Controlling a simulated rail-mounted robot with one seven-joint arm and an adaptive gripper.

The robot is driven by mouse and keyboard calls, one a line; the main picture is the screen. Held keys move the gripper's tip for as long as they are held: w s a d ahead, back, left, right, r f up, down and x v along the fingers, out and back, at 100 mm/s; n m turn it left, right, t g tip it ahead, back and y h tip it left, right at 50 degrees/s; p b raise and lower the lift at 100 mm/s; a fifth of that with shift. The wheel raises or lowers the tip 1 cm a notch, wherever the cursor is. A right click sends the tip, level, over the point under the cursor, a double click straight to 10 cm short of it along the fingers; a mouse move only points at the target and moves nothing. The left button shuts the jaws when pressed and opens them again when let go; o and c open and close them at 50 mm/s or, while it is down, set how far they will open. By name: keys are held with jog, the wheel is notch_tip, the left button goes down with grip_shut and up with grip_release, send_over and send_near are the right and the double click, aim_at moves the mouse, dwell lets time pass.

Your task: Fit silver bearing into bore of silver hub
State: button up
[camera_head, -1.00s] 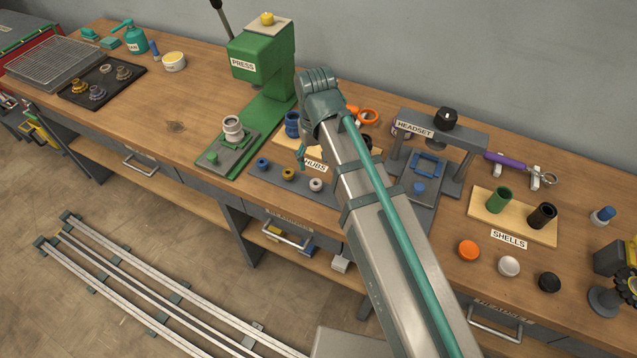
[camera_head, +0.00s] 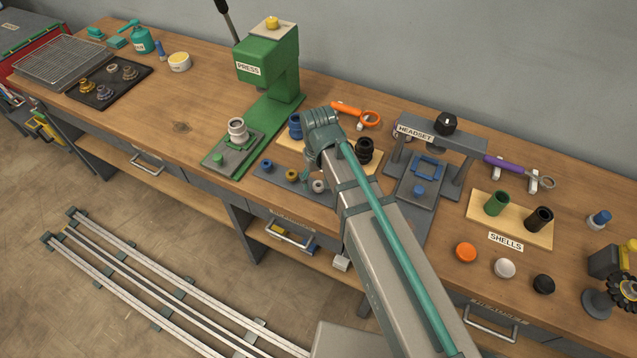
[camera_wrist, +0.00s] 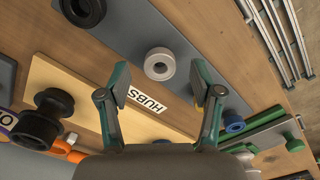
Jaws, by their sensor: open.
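The silver bearing (camera_head: 318,187) is a small ring lying on the grey strip at the front of the bench. In the wrist view the silver bearing (camera_wrist: 159,64) sits between the fingers' lines, just ahead of them. My gripper (camera_wrist: 160,82) is open and empty above it; in the head view my arm hides the fingers. The silver hub (camera_head: 237,130) stands upright on the green press's grey plate, left of the bearing.
Blue (camera_head: 266,166) and gold (camera_head: 291,175) bearings lie left of the silver one. A blue hub (camera_head: 295,126) and black hub (camera_head: 365,150) stand on the HUBS board. The green press (camera_head: 270,65) rises behind the silver hub. The headset stand (camera_head: 440,133) is to the right.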

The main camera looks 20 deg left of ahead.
jog(key=shift+f, duration=0.45)
jog(key=shift+c, duration=0.2)
grip_shut()
jog(key=shift+r, duration=0.2)
